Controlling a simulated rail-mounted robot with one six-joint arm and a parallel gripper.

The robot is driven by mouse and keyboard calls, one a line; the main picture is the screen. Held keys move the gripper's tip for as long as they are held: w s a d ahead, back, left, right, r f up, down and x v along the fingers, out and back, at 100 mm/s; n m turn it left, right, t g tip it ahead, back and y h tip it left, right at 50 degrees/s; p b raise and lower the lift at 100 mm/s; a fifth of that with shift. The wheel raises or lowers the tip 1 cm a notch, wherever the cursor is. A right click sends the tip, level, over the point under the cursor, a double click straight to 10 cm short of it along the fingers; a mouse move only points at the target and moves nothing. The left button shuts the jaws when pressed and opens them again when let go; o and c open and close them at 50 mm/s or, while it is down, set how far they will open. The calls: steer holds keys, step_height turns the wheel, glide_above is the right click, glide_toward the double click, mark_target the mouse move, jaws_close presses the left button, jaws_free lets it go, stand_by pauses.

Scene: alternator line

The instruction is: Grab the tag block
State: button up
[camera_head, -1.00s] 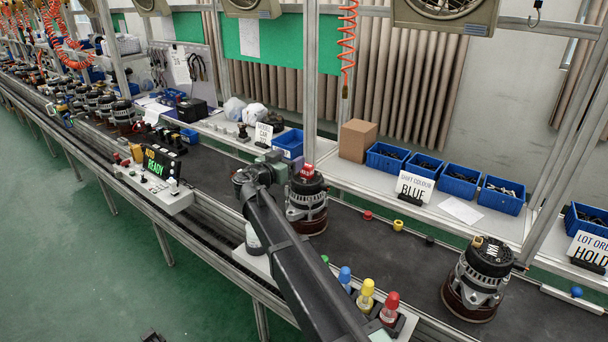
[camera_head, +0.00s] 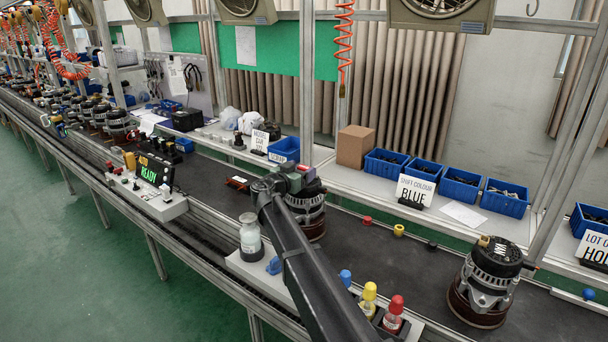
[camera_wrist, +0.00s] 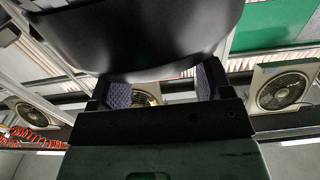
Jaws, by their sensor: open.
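A small red block, likely the tag block (camera_head: 303,168), shows at the top of the middle alternator (camera_head: 306,217) on the conveyor. My gripper (camera_head: 299,178) is at the top of this alternator and covers most of the block. Whether the fingers are around the block or only beside it I cannot tell. In the wrist view, my gripper (camera_wrist: 163,88) shows two separated, textured fingers. A large dark curved shape fills the top of that view. No block shows clearly between the fingers.
Another alternator (camera_head: 484,282) stands on the conveyor (camera_head: 400,275) at the right. A bottle (camera_head: 250,236) and several colour-capped bottles stand on the near ledge. A flat orange-red piece (camera_head: 238,182) lies on the belt to the left. Blue bins (camera_head: 459,187) line the back shelf.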

steer(key=c, duration=1)
steer(key=shift+r, duration=0.1)
